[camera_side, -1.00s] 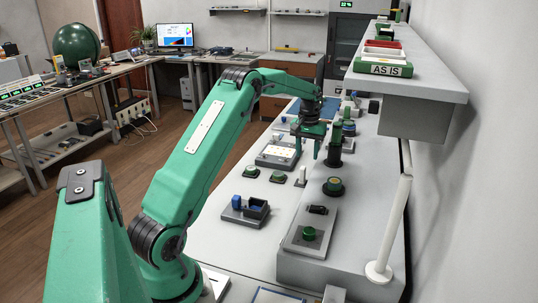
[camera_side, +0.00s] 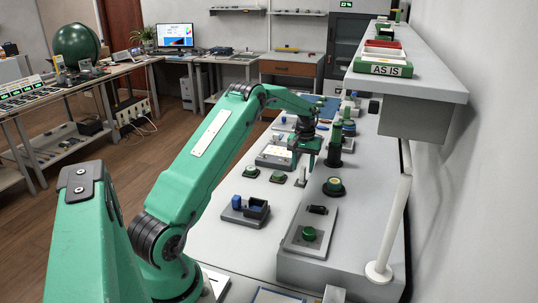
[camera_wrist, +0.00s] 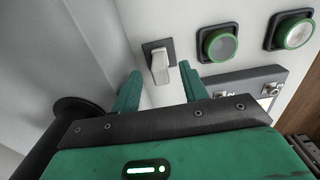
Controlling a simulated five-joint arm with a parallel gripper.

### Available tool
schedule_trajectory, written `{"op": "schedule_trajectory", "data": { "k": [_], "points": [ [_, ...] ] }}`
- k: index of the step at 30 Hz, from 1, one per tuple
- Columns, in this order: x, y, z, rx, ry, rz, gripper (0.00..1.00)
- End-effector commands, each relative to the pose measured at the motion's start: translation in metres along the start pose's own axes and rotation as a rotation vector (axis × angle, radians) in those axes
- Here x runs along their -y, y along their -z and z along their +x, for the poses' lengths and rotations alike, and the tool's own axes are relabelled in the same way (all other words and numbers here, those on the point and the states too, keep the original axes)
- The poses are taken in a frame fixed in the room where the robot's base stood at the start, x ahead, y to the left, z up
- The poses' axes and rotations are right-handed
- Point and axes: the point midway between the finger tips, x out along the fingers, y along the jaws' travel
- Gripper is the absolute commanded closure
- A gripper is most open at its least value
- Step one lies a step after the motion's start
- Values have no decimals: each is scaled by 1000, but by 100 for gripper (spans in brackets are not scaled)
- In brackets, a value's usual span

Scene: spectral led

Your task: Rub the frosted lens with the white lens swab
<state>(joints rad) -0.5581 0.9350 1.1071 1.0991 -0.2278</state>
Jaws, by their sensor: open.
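The white lens swab (camera_wrist: 159,66) stands on a small dark square base in the wrist view. It also shows below my gripper in the side view (camera_side: 301,174). My gripper (camera_wrist: 160,80) is open and empty, its fingers on either side of the swab's line and pointing toward it; I cannot tell whether they touch it. Two round lenses in green rims sit in dark square mounts to its right in the wrist view. The nearer lens (camera_wrist: 221,45) looks grey. The farther lens (camera_wrist: 298,33) looks whiter and cloudy, likely the frosted one. It also shows in the side view (camera_side: 250,171).
A grey panel box (camera_side: 276,157) lies just behind the swab. A dark holder with a blue block (camera_side: 245,209) sits nearer the camera. Bare table lies between.

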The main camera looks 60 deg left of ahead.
Motion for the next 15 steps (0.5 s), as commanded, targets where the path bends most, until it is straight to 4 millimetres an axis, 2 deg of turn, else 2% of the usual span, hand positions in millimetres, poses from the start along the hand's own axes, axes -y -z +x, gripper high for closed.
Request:
{"op": "schedule_trajectory", "data": {
  "k": [7,15],
  "points": [
    [0,-1,28,3,1,0,56],
    [0,0,39,0,0,0,56]
  ]
}}
